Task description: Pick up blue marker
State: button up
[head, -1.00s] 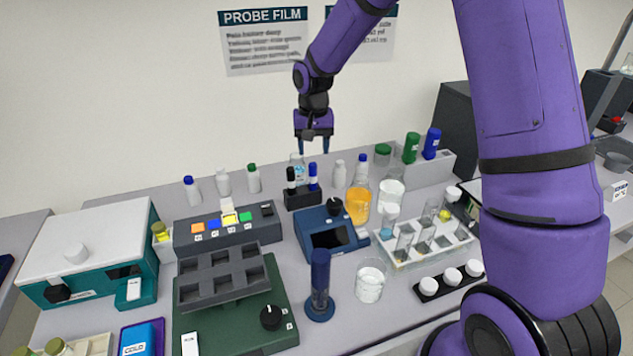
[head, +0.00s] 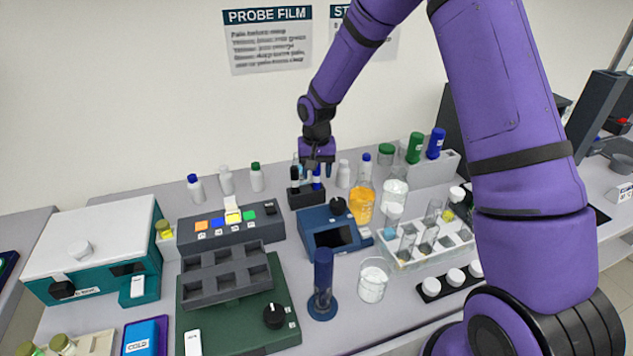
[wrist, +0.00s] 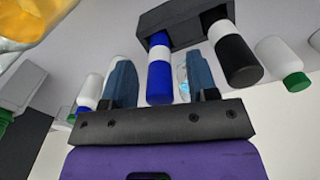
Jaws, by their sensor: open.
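The blue marker (wrist: 159,72) has a white band and stands in a dark holder (head: 306,197) beside a black marker (wrist: 234,55). In the head view the blue marker (head: 316,181) is partly hidden by my gripper. My gripper (head: 315,168) is above the holder, pointing down. In the wrist view its two blue fingers (wrist: 161,84) are apart, with the blue marker between them. The marker looks nearer the left finger; I cannot tell whether they touch. The black marker is outside the fingers, to the right.
White bottles (head: 227,180) stand to the left behind the holder. A flask of orange liquid (head: 361,205) stands close on the right. A blue device (head: 330,231) sits in front, and a grey block with coloured buttons (head: 229,227) is at the left.

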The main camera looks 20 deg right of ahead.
jog(key=c, duration=0.9)
